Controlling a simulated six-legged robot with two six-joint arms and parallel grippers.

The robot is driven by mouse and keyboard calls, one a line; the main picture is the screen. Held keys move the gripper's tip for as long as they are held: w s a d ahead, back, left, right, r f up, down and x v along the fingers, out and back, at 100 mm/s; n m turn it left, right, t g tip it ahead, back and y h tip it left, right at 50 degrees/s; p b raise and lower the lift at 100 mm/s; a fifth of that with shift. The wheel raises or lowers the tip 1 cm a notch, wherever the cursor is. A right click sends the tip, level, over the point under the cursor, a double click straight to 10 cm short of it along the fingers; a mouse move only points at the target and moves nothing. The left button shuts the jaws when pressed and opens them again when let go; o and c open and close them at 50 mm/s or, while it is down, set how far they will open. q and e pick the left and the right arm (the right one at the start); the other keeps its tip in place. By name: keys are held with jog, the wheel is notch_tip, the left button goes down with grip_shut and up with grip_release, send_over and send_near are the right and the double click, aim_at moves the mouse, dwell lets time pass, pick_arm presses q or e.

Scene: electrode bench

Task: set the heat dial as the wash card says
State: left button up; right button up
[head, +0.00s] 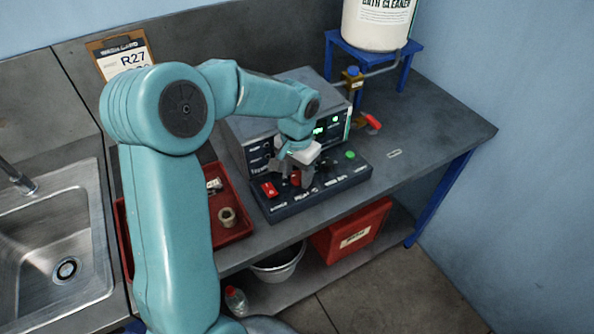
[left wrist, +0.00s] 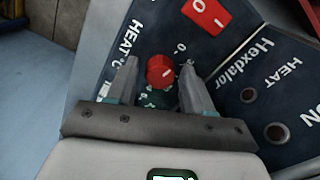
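The wash card (head: 128,58) is clipped to a brown board against the back wall. "R27" shows on it, but my arm covers its lower part. The red heat dial (left wrist: 160,70) has a white mark and sits on the dark sloped panel near the word HEAT. In the head view the dial (head: 295,179) is partly covered by my gripper. My left gripper (left wrist: 160,66) is open, with one finger on each side of the dial and a gap to both. In the head view the left gripper (head: 291,176) is over the panel front. My right gripper is not in view.
A red 0/1 switch (left wrist: 207,14) sits close to the dial; a green button (head: 350,155) is at the panel's right. A red tray (head: 236,232) with small items lies left of the unit. A sink (head: 50,240) is at far left. The bench's right end is mostly clear.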

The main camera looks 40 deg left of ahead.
pick_arm(q)
jog(key=c, duration=0.7)
jog(key=shift+m, duration=0.3)
jog(key=m, duration=0.3)
jog(key=shift+c, duration=0.2)
jog(key=shift+m, duration=2)
jog(key=o, duration=1)
jog(key=shift+o, duration=0.2)
